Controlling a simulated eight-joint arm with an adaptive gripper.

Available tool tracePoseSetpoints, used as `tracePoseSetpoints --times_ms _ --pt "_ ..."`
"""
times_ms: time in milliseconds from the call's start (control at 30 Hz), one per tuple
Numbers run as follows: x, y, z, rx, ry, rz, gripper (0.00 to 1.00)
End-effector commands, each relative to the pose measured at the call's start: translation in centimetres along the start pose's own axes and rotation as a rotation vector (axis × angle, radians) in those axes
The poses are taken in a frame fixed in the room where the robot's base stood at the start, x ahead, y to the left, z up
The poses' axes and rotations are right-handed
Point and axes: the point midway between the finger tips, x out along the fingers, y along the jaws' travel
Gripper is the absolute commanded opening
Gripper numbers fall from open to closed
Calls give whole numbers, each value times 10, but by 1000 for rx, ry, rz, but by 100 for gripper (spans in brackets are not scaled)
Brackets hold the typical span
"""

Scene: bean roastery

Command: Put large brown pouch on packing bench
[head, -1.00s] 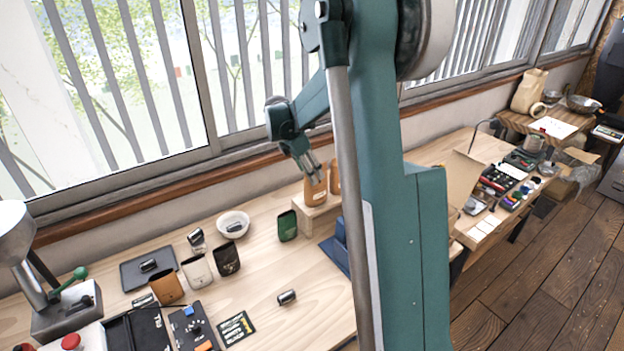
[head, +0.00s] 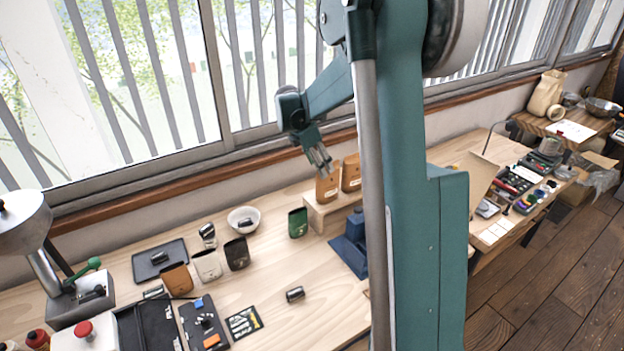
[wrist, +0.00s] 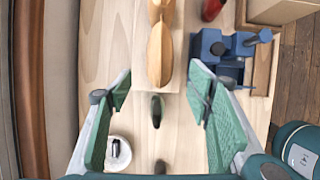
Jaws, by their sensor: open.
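Two brown pouches stand side by side on a small wooden stand on the long bench: a left one (head: 327,189) and a right one (head: 350,172). In the wrist view I look down on a brown pouch (wrist: 159,55) on the stand, with another brown top beyond it. I cannot tell which is larger. A third, smaller brown pouch (head: 176,279) stands at the bench's left. My gripper (head: 321,163) is open and empty, just above the left pouch in the head view. In the wrist view my gripper (wrist: 160,88) has its fingers spread wide.
A green pouch (head: 298,222) stands left of the stand, and a blue device (head: 350,250) to its right. A white bowl (head: 243,219), dark and white pouches and a tray crowd the left. The wooden bench (head: 270,270) has clear room in front.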

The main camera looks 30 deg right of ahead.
Motion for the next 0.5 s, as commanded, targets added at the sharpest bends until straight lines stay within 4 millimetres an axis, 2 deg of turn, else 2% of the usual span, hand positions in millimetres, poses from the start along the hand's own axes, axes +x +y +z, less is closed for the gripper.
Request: tracePoseSetpoints --times_ms 267,500 --pt "-19 -10 -10 58 9 26 51" --pt "-59 -33 -32 190 36 78 51"
